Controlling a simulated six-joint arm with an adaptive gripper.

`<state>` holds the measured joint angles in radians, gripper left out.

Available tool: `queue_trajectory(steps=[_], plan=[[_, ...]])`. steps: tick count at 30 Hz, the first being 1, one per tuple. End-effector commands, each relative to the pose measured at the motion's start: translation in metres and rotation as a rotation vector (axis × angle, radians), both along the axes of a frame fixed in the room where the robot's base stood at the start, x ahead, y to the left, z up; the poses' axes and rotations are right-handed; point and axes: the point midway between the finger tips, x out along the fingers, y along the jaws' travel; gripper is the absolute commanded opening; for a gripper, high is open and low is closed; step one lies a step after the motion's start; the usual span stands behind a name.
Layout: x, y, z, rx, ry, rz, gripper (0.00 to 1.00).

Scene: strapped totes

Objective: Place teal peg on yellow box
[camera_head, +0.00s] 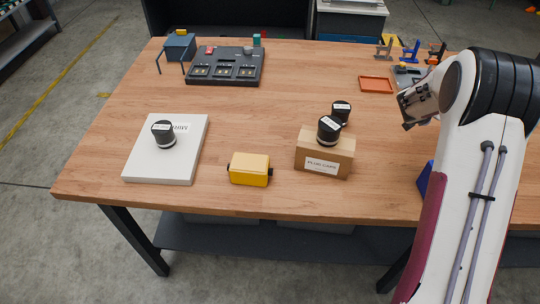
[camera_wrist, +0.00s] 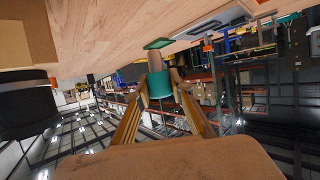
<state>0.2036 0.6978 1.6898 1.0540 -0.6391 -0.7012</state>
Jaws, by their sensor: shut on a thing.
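The yellow box (camera_head: 250,169) lies near the table's front edge, left of the cardboard box, with dark ends at its sides. My gripper (camera_head: 408,122) is at the right of the table, well to the right of the yellow box. In the wrist view its fingers (camera_wrist: 160,105) are closed around a teal peg (camera_wrist: 160,86). The peg cannot be made out in the head view. A flat green square (camera_wrist: 158,44) shows just beyond the peg in the wrist view; I cannot tell whether it belongs to it.
A cardboard box (camera_head: 324,165) with black-topped caps (camera_head: 329,130) stands right of the yellow box. A white box (camera_head: 185,165) bears another cap (camera_head: 164,134). A black panel (camera_head: 226,68), a small teal block (camera_head: 257,39) and an orange tray (camera_head: 376,84) are farther back. The table's middle is clear.

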Motion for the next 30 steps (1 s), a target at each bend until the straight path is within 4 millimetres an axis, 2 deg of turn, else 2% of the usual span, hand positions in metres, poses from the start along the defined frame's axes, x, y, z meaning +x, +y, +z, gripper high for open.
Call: queue_trajectory(steps=[5,15,23,30], plan=[[0.017,0.044,0.014,0.000,-0.004,0.062,0.00],[0.037,0.153,0.041,0.000,-0.003,0.211,0.00],[0.033,0.240,0.056,0.000,-0.003,0.326,0.00],[0.018,0.316,0.067,0.001,-0.002,0.429,0.00]])
